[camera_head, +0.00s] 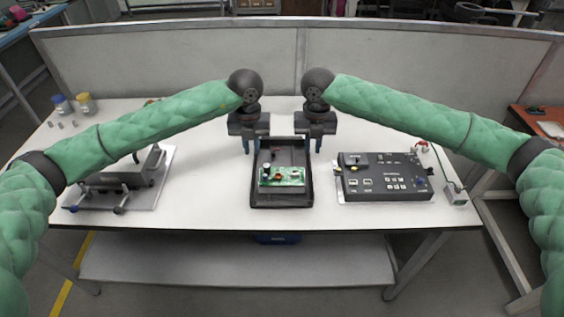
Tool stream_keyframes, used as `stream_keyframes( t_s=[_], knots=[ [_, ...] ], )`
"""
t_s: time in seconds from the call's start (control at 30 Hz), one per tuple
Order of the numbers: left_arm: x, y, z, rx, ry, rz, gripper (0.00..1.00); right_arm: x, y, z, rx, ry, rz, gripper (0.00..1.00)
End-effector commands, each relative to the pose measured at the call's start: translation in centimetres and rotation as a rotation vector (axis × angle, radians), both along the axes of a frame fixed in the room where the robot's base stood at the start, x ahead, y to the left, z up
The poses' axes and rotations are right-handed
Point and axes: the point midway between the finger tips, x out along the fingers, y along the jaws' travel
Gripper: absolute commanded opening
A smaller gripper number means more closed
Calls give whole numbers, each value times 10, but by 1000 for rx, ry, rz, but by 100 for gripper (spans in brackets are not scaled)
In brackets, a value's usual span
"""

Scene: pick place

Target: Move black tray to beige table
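The black tray (283,198) lies on the white table (210,213) in the middle of the head view, with a green circuit board (282,177) and small parts in it. My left gripper (249,146) is at the tray's far left side, pointing down. My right gripper (314,145) is at its far right side, also pointing down. Both sit close to the tray's side edges. I cannot tell whether the fingers touch the rim or how far apart they are. No table that is clearly beige shows.
A dark control box (384,177) stands right of the tray. A grey device on a plate (125,178) is on the left. Two small jars (86,103) are at the back left. A grey partition (190,60) runs behind the table. An orange-brown surface (540,122) shows far right.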

Motion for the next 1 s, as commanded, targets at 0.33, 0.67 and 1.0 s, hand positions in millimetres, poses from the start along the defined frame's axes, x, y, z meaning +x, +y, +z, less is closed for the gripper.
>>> stream_keyframes(
  t_s=[0.33,0.67,1.0],
  knots=[
    [0,1,0,3,-1,1,15,0,0,0,0,0,0,15],
    [0,1,-17,4,0,2,15,0,0,-18,0,2,-1,15],
    [0,1,-63,2,1,2,15,-1,0,-63,0,2,-1,15]
  ],
)
